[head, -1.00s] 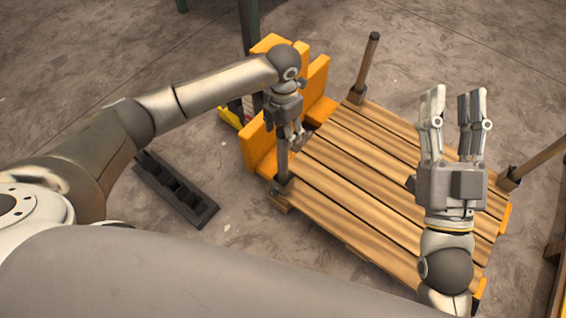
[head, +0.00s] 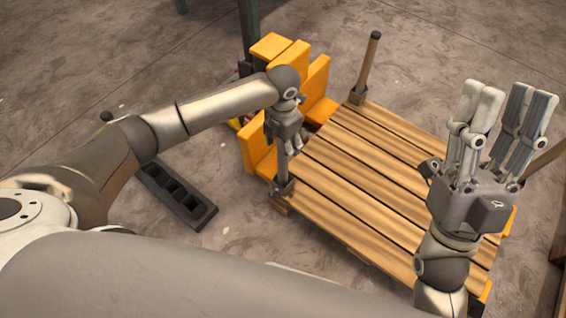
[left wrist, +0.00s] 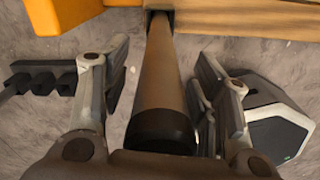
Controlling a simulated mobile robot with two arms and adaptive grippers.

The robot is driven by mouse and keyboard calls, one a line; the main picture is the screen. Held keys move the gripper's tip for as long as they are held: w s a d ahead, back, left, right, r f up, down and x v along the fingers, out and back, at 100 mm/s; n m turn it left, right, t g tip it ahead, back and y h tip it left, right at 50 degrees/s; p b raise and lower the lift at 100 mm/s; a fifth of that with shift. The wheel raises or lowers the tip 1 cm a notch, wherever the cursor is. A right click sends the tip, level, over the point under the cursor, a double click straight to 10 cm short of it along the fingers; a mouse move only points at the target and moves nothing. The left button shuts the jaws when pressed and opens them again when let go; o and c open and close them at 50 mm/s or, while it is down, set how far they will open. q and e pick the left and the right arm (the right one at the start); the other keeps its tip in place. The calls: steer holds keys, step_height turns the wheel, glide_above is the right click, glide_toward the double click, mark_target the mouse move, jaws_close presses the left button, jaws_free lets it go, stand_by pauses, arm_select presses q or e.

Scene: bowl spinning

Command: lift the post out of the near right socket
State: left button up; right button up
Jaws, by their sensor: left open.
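A post (head: 283,165) with a brown shaft and a dark cap stands in a dark socket (head: 283,188) at the left corner of the wooden pallet (head: 365,185). My left gripper (head: 285,146) is over it from above. In the left wrist view the post (left wrist: 160,75) runs between the open fingers of my left gripper (left wrist: 160,80), with gaps on both sides. Its cap is close to the palm. My right gripper (head: 507,92) is open and empty, pointing up over the pallet's right part.
Another post (head: 368,62) stands at the pallet's far corner, and one (head: 545,155) at the right is partly hidden by my right gripper. An orange machine (head: 318,80) stands against the pallet's left edge. A dark slotted rack (head: 178,194) lies on the floor.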

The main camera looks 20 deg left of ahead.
arm_select(q)
steer(key=shift+c, duration=0.2)
jaws_close()
steer(key=shift+r, duration=0.15)
